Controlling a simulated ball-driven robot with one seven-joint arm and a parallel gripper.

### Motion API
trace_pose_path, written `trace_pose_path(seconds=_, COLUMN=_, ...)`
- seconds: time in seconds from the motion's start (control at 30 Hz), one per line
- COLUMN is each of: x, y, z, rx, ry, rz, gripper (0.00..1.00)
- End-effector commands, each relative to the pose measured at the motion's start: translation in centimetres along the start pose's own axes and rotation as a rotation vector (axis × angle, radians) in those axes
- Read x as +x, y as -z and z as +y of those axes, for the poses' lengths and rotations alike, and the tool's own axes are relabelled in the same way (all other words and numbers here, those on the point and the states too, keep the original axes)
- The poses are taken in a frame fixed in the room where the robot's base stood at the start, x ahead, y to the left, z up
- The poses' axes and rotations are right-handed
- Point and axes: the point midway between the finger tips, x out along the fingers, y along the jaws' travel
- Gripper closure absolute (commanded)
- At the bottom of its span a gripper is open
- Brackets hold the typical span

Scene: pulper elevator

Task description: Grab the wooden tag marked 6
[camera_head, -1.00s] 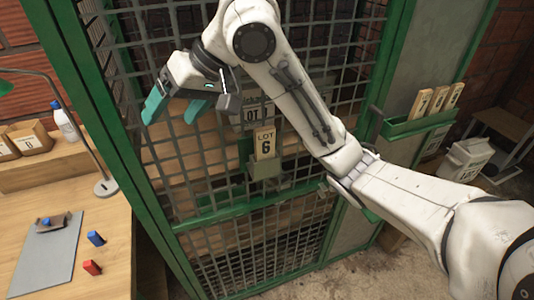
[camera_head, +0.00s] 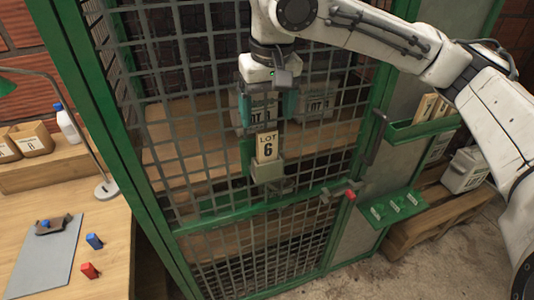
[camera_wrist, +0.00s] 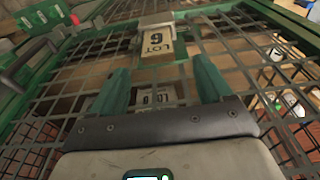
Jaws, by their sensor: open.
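The wooden tag marked LOT 6 (camera_head: 267,147) stands upright in a small metal holder (camera_head: 267,171) on the green mesh door. It also shows in the wrist view (camera_wrist: 157,43), upside down, ahead of the fingertips. My gripper (camera_head: 268,112) points down just above the tag, with its teal fingers to the left and right of the tag's line. In the wrist view my gripper (camera_wrist: 161,72) is open and empty, its fingers apart and the tag beyond them. Whether the fingers are level with the mesh-side plane of the tag is hard to tell.
The green-framed mesh door (camera_head: 200,130) lies close behind the gripper. A door handle (camera_head: 377,137) and a red-tipped latch (camera_head: 349,195) are to the right. A green rack (camera_head: 415,129) holds several wooden tags. A workbench (camera_head: 110,250) is at left.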

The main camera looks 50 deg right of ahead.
Motion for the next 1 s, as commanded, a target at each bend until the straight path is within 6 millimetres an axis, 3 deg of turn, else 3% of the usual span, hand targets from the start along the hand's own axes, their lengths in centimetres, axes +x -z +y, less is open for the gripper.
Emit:
trace_pose_path(seconds=0.63, x=7.3, y=0.1, z=0.3, rx=-0.001, ry=0.001, rz=0.000, gripper=0.21)
trace_pose_path(seconds=0.97, x=8.0, y=0.2, z=0.3, rx=-0.002, ry=0.003, rz=0.002, gripper=0.21)
trace_pose_path(seconds=1.0, x=8.0, y=0.2, z=0.3, rx=-0.002, ry=0.003, rz=0.002, gripper=0.25)
